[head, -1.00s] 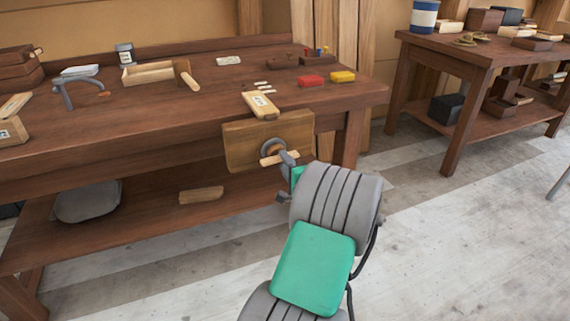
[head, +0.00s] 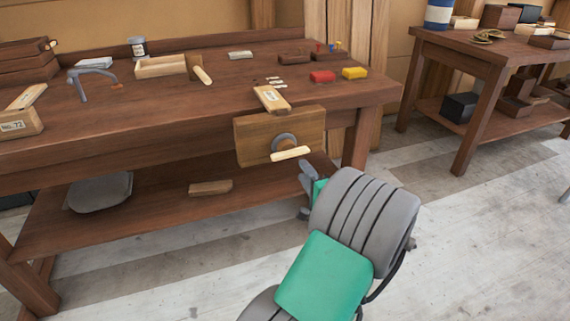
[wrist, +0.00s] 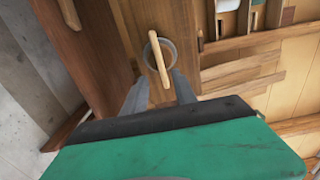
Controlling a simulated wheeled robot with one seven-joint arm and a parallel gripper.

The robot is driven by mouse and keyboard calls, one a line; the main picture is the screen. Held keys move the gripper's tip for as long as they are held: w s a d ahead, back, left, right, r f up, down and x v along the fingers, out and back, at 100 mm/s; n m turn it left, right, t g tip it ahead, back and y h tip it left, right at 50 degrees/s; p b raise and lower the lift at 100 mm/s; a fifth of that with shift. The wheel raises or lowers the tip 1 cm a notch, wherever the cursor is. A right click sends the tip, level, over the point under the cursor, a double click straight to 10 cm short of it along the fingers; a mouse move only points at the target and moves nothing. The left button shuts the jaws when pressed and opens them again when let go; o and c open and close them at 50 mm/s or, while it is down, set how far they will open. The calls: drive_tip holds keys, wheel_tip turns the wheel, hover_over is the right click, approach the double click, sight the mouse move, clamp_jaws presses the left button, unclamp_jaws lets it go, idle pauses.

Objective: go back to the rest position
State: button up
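My gripper (head: 306,192) is in front of the workbench, low and to the right of the vise handle. Its two grey fingers stand apart with nothing between them. The wooden vise handle (head: 290,153) sits in a grey round hub on the wooden vise jaw (head: 250,142), slightly tilted in the head view. In the wrist view the handle (wrist: 159,58) shows beyond the open fingers (wrist: 159,92), with a visible gap in the head view.
The workbench (head: 150,110) carries a labelled wooden piece (head: 271,98), a red block (head: 322,76) and a yellow block (head: 354,73). Its lower shelf holds a grey sack (head: 100,191) and a wood block (head: 210,187). A second table (head: 470,52) stands at right. The floor (head: 450,225) between is clear.

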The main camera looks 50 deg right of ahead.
drive_tip(key=w+a+r+n+g+y+p, duration=0.25)
drive_tip(key=w+a+n+y+p, duration=0.35)
drive_tip(key=a, duration=0.6)
drive_tip(key=w+a+r+n+g+y+p, duration=0.2)
drive_tip(key=w+a+r+n+y+p, duration=0.15)
drive_tip(key=w+a+n, duration=0.7)
drive_tip(key=s+a+r+n+g+y+p, duration=0.1)
drive_tip(key=s+a+r+g+p, duration=0.15)
drive_tip(key=a, duration=0.35)
drive_tip(key=s+a+r+n+g+y+p, duration=0.1)
drive_tip(key=s+a+n+p, duration=0.15)
drive_tip(key=a, duration=0.45)
drive_tip(key=s+a+r+n+g+h+p, duration=0.2)
drive_tip(key=s+a+r+n+g+p, duration=0.2)
drive_tip(key=s, duration=0.7)
drive_tip(key=a+r+p, duration=0.2)
drive_tip(key=a+r, duration=0.1)
drive_tip(key=a, duration=0.1)
drive_tip(key=shift+a+r, duration=0.15)
